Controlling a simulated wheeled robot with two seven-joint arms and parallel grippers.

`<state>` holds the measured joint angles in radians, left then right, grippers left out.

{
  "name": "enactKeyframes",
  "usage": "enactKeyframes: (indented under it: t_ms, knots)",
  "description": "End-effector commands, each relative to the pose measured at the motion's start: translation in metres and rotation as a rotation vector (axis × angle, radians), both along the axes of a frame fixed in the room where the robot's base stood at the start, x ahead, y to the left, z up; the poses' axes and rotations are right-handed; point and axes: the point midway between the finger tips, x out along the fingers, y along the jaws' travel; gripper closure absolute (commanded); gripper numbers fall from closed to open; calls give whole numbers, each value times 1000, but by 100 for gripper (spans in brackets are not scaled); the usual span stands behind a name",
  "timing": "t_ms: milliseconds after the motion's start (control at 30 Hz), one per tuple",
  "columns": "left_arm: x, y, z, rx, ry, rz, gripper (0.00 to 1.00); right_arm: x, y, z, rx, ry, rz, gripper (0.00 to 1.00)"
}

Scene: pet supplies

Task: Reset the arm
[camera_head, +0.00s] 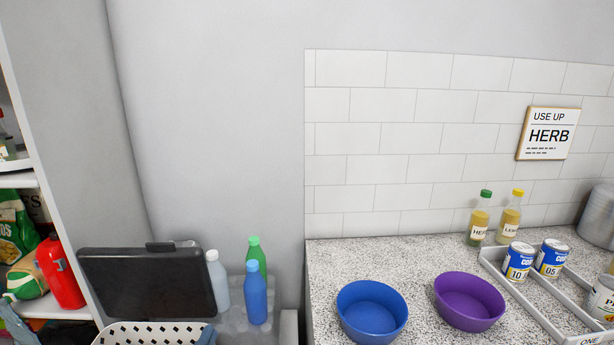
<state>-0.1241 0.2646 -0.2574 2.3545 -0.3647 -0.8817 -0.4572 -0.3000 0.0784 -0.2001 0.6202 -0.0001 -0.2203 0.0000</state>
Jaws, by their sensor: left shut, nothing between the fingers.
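A grey-blue part at the lower left corner appears to be my left gripper (15,326), mostly cut off by the picture edge. It is shut and empty, in front of the shelf, and touches no object that I can make out. My right gripper is out of view.
A shelf (82,326) on the left holds a red bottle (62,274) and a green bag (15,232). A dark panel (147,283) stands behind a white basket (140,335), beside several bottles. The speckled counter (420,255) holds a blue bowl (371,309), a purple bowl (468,301) and cans (551,258).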

Motion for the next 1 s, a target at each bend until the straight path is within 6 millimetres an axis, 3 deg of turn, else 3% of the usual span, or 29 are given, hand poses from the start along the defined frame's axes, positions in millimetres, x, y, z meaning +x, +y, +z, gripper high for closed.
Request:
enactKeyframes:
  t_ms: [33,100,200,300,467,600,767,867,1000]
  knots:
    - [-18,5,-38,-115,148,52,100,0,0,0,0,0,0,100]
    - [-47,9,-82,-261,335,131,100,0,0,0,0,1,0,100]
    - [-93,10,-130,-418,561,242,100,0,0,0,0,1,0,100]
    - [-140,6,-163,-540,757,351,100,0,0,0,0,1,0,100]
    - [-217,-4,-195,-686,1038,531,100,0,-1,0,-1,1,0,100]
    - [-206,-5,-250,-666,1057,532,100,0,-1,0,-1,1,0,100]
    - [-213,-5,-315,-649,1093,540,100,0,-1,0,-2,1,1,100]
    - [-232,-3,-362,-635,1124,548,100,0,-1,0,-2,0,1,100]
    - [-281,5,-424,-608,1177,561,100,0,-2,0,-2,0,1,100]
